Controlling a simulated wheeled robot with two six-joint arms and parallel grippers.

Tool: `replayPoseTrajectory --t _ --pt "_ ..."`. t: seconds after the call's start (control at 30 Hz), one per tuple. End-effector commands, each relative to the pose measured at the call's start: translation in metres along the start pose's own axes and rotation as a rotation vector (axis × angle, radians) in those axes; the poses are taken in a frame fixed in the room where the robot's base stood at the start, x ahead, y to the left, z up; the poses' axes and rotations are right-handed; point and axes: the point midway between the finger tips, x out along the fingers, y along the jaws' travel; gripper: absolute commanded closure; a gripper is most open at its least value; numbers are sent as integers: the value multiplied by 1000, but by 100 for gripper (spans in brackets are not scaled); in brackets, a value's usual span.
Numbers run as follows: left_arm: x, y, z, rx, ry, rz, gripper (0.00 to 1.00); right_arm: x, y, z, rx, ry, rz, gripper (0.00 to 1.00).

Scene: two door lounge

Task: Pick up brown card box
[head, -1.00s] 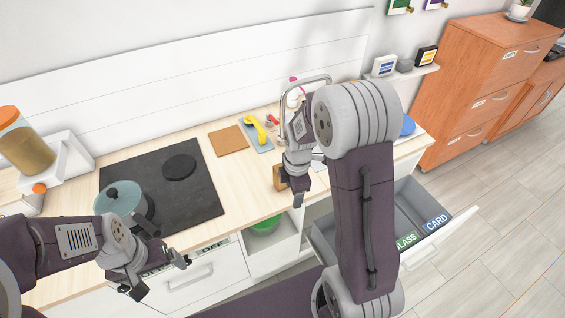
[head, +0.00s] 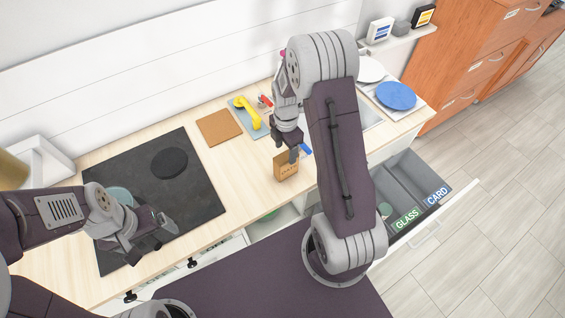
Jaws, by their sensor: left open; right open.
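The brown card box (head: 286,166) stands upright on the wooden counter near its front edge. My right gripper (head: 291,157) is open and points down at the top of the box. Its fingers overlap the box's upper edge in the view, and I cannot tell whether they touch it. My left gripper (head: 168,228) is open and empty, above the front right part of the black hob.
The black hob (head: 200,200) holds a pot (head: 120,196), partly behind my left arm. A cork mat (head: 218,127) and a yellow item (head: 246,112) lie behind the box. The open drawer (head: 462,205) has GLASS and CARD labels. Blue plate (head: 396,96) at right.

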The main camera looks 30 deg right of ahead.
Motion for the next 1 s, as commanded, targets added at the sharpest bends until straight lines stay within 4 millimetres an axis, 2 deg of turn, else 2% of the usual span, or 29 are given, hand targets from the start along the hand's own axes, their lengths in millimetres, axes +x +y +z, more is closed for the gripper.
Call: replayPoseTrajectory --t 0.07,0.3,0.47,0.63,0.8,1.0 --pt "-3 0 0 0 0 0 11 0 0 0 0 0 -1 38" --pt "-14 0 -2 0 1 0 11 33 -1 0 0 1 -3 38" --pt "-16 0 -2 0 0 0 11 39 -1 0 0 0 -1 38" --pt "-34 1 -4 0 1 0 11 64 -6 -2 1 2 -6 38" --pt "-36 1 -4 0 0 0 11 87 -5 -1 1 0 -1 38" --pt "-35 1 -4 0 0 0 11 89 -4 -1 0 0 1 38"
